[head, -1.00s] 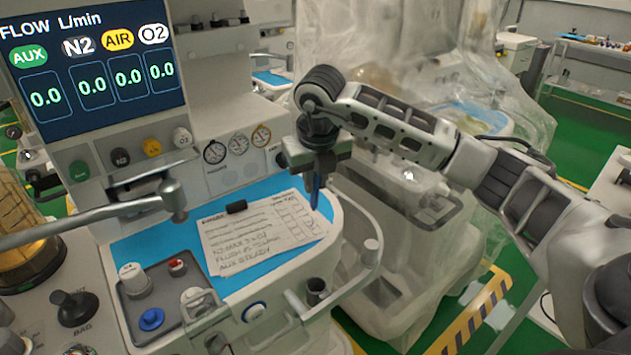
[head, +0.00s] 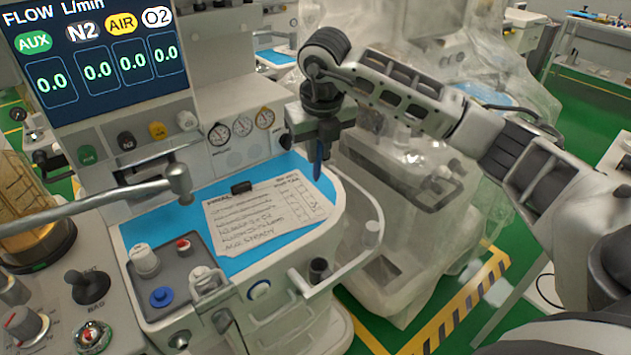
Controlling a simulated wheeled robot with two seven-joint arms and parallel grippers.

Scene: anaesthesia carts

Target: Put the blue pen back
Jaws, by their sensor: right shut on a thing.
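The blue pen (head: 318,165) hangs roughly upright, tip down, from my right gripper (head: 318,143). The gripper is shut on its upper part, which the jaws hide. The pen is over the right part of the blue worktop, beside the right edge of the written sheet (head: 262,222). A small dark-mouthed cup (head: 318,268) is fixed at the front rail of the cart, below the pen in the picture. The cup looks empty from here. My left gripper is not in view.
A pale rail (head: 368,235) curves around the worktop's right side. A metal arm (head: 90,205) reaches in from the left over the cart. A black clip (head: 241,187) sits on the sheet's top. Knobs (head: 145,260) stand at front left. A plastic-draped machine (head: 420,170) stands behind my right arm.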

